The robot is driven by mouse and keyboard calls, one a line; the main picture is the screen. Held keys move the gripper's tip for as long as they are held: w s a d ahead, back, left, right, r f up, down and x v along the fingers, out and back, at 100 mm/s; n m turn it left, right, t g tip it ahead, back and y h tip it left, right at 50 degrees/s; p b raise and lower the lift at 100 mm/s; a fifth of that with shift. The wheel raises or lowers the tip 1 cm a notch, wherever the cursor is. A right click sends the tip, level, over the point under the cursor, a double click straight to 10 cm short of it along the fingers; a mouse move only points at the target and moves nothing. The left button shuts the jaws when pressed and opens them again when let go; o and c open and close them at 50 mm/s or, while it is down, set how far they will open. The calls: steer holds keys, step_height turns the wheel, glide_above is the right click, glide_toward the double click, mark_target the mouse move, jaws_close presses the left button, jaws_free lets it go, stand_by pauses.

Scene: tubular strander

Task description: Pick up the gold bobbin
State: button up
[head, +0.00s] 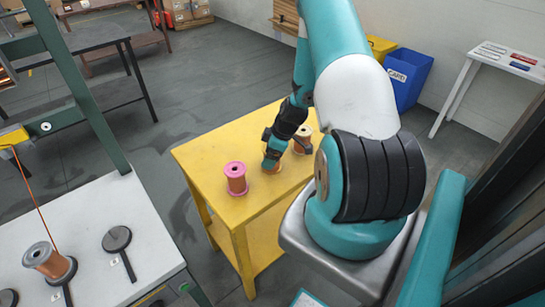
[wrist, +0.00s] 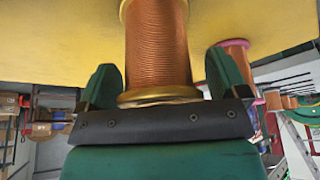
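The gold bobbin, a copper-wound spool with a gold flange, shows large in the wrist view (wrist: 157,45). In the head view only its lower part (head: 271,168) shows on the yellow table (head: 215,150), under my gripper (head: 273,158). In the wrist view my gripper (wrist: 163,82) is open, with one green finger on each side of the bobbin. A gap shows at the right finger; at the left finger I cannot tell whether it touches. The bobbin's gold flange lies close to the dark palm bar.
A pink-flanged bobbin (head: 236,178) stands left of my gripper, and another bobbin (head: 303,138) stands to the right behind it. A white workbench (head: 100,215) with a copper spool (head: 48,262) is at left. Blue bin (head: 405,78) and white side table (head: 505,62) are behind.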

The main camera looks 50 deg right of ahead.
steer(key=c, duration=1.1)
steer(key=shift+c, duration=0.4)
steer(key=shift+r, duration=0.15)
